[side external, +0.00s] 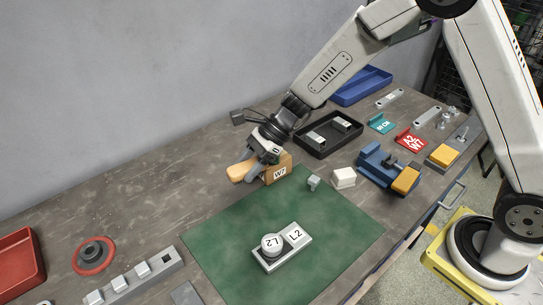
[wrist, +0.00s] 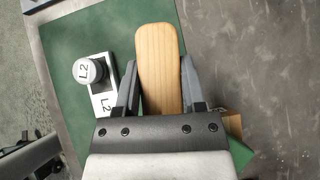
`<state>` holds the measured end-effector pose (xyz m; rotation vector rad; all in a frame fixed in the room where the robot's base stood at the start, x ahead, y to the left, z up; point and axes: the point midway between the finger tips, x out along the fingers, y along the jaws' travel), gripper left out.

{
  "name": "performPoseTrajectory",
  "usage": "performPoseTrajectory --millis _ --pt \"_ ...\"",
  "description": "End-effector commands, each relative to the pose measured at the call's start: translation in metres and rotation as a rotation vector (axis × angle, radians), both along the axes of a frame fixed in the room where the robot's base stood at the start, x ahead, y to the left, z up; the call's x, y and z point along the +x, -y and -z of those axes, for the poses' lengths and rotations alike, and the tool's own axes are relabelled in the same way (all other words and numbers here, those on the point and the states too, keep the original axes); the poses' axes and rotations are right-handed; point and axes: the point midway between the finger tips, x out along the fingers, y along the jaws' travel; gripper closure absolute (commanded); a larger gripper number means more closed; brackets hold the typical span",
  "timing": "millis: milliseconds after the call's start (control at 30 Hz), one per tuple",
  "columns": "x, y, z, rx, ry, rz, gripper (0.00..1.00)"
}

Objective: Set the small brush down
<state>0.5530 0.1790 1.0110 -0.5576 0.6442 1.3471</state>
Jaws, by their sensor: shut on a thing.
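The small brush (side external: 239,172) shows as a rounded pale wooden piece sticking out from my gripper (side external: 262,160). In the wrist view the wooden brush (wrist: 160,50) lies lengthwise between the two grey fingers of my gripper (wrist: 159,85), which is shut on it. Its bristles are not visible in either view. The brush is near the back left edge of the green mat (side external: 340,215), next to a brown box (side external: 279,173) marked W7. I cannot tell whether the brush touches the bench.
A grey block (side external: 296,238) marked L2, with a round labelled weight (side external: 271,243), sits on the mat. A white block (side external: 344,177), a black tray (side external: 324,147) and a blue vise (side external: 375,162) stand to the right. The bench (side external: 150,190) left of the brush is clear.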

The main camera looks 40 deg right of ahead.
Motion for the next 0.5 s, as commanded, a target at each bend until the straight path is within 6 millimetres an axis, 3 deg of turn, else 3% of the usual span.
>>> performPoseTrajectory --millis 300,500 --pt "-0.06 -0.034 -0.004 0.002 0.0 -0.091 1.0" --pt "-0.091 -0.047 -0.006 0.0 0.0 -0.134 1.0"
